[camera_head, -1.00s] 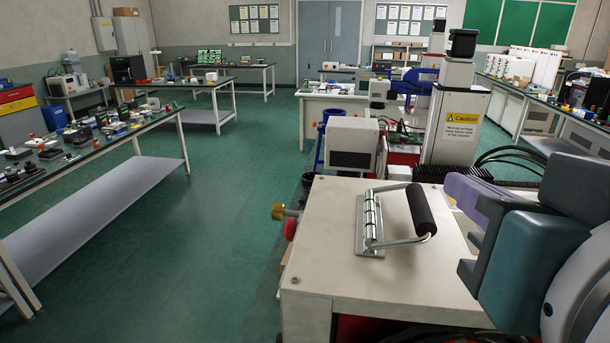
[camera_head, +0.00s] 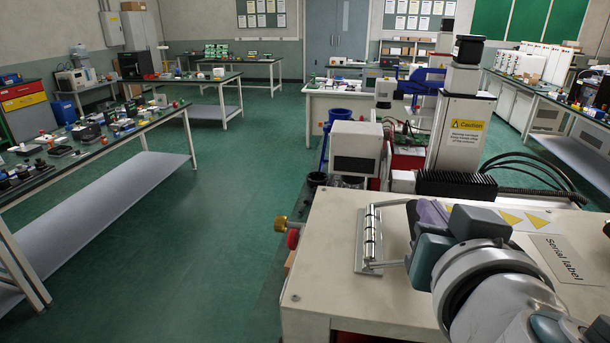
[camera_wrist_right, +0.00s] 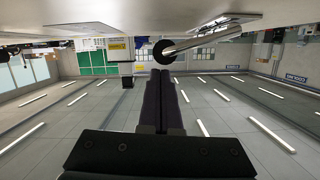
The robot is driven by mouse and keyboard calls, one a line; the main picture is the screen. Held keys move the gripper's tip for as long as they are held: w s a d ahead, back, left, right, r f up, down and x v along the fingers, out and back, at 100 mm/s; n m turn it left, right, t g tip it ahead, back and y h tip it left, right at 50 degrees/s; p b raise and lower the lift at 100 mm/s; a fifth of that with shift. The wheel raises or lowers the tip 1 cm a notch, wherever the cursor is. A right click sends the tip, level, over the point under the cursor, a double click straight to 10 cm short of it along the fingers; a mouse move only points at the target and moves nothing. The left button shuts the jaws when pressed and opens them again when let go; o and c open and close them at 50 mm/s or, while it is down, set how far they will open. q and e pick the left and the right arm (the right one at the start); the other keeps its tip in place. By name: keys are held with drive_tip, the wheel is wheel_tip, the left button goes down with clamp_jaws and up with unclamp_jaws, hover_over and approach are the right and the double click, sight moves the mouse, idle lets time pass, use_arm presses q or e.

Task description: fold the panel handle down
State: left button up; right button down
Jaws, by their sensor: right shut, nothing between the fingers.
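The panel handle is a metal bail with a black grip, hinged on a metal plate (camera_head: 369,240) on top of the beige cabinet (camera_head: 330,275). In the head view its two rods reach right from the hinge, and my right gripper (camera_head: 428,215) hides the grip. My right gripper's purple fingers are over the handle's outer side. In the right wrist view the shut, empty fingers (camera_wrist_right: 161,76) point at the round black end of the grip (camera_wrist_right: 164,51), with a metal rod (camera_wrist_right: 202,38) beside it. Whether they touch cannot be told. My left gripper is out of view.
A column with a yellow caution label (camera_head: 468,125) and black cables (camera_head: 530,165) stands behind the cabinet. A serial label (camera_head: 565,257) lies on the cabinet top at right. A brass knob (camera_head: 281,223) sticks out at left. Open floor (camera_head: 200,250) lies left.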

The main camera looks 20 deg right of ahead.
drive_tip(key=shift+f, duration=0.25)
drive_tip(key=shift+f+b, duration=0.2)
drive_tip(key=shift+b, duration=0.15)
drive_tip(key=b, duration=0.1)
drive_tip(key=f+b, duration=0.1)
drive_tip(key=b, duration=0.1)
drive_tip(key=shift+s+d+f+m, duration=0.15)
drive_tip(key=shift+f+m, duration=0.1)
drive_tip(key=shift+m, duration=0.15)
drive_tip(key=shift+r, duration=0.1)
